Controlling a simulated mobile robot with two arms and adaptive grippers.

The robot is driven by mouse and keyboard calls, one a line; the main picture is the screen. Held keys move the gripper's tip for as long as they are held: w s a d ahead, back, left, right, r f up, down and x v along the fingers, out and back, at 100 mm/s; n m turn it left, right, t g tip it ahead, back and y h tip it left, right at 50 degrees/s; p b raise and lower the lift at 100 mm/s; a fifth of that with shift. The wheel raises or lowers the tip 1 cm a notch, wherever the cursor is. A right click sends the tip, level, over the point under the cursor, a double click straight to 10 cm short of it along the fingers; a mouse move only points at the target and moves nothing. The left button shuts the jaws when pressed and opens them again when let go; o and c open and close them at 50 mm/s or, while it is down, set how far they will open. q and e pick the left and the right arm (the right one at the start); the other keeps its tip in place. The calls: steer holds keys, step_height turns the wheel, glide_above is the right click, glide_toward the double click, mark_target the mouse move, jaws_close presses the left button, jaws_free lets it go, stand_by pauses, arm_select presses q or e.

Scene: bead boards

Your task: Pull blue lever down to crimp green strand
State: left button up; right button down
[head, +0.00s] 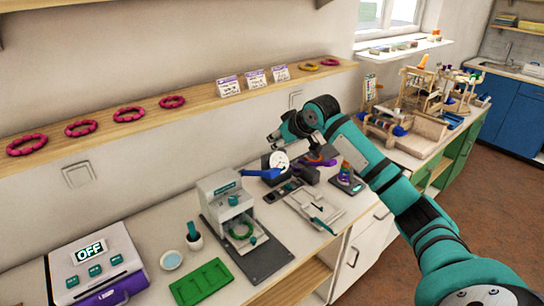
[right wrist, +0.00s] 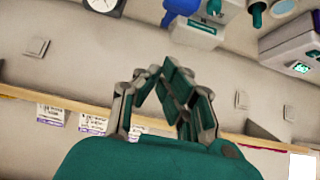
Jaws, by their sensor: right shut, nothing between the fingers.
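The blue lever (head: 262,173) sticks out roughly level between the white press (head: 222,190) and a dial device. I cannot tell which of them it joins. It also shows at the top of the right wrist view (right wrist: 180,10). A green ring-shaped strand (head: 240,231) lies in the press, partly hidden by its housing. My right gripper (head: 274,138) is shut and empty, above and behind the blue lever near the wall, apart from it. In the right wrist view its fingers (right wrist: 166,72) meet. My left gripper is not in view.
A round white dial (head: 280,160) stands right of the lever. A pale tray (head: 298,210) with a teal tool lies in front. A wall shelf (head: 190,95) with rings and cards runs behind my gripper. A green tray (head: 201,283) and an OFF-display box (head: 97,262) stand left.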

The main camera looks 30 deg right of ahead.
steer(key=p, duration=0.2)
glide_above(272, 169)
steer(key=w, duration=0.2)
step_height(272, 169, down, 4)
steer(key=shift+w+a+r, duration=0.1)
steer(key=shift+r, duration=0.1)
steer(key=f, duration=0.1)
steer(key=s+f+p, duration=0.1)
steer(key=f, duration=0.1)
steer(key=shift+s, duration=0.25)
steer(key=shift+s+d+f+p, duration=0.2)
steer(key=shift+s+f+p, duration=0.1)
steer(key=shift+f+p, duration=0.05)
steer(key=shift+f, duration=0.1)
steer(key=shift+w+a, duration=0.1)
steer(key=shift+f, duration=0.1)
